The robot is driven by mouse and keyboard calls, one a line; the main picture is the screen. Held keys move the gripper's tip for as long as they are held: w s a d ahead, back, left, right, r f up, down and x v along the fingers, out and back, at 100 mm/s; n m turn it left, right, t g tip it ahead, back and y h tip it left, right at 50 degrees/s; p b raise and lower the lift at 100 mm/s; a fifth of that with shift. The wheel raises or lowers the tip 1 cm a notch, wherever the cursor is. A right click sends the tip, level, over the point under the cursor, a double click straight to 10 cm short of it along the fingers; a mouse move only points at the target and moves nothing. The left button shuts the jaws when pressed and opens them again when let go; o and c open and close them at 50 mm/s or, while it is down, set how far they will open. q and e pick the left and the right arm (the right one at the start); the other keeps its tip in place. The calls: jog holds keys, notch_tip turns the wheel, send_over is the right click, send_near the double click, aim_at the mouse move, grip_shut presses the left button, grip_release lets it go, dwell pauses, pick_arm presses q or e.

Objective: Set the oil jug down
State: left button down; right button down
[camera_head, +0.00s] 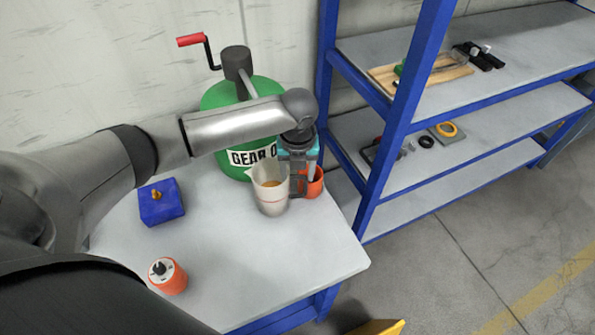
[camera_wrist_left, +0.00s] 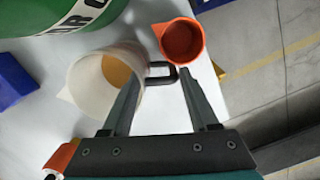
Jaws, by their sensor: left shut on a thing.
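The oil jug (camera_head: 270,192) is a translucent white measuring jug with amber oil in it. It is upright over the front right part of the table, by the green gear oil drum; I cannot tell whether its base touches the tabletop. My left gripper (camera_head: 298,187) reaches down at the jug's right side and is shut on its dark handle. In the left wrist view the jug (camera_wrist_left: 88,88) is left of the fingers, with the handle (camera_wrist_left: 162,72) between the fingertips. The right gripper is not in view.
An orange cup (camera_head: 315,185) stands close to the jug's right. The green drum (camera_head: 222,98) with a red crank is behind. A blue block (camera_head: 161,203) and an orange cylinder (camera_head: 168,276) are on the left of the table (camera_head: 255,275), whose front middle is clear. A blue shelf (camera_head: 385,150) is right.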

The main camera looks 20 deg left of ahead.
pick_arm(q)
jog(key=shift+f, duration=0.1)
jog(key=shift+c, duration=0.8)
grip_release()
notch_tip(320, 180, up, 12)
jog(key=s+p, duration=0.1)
jog(key=shift+s+d, duration=0.2)
jog(key=shift+d, duration=0.1)
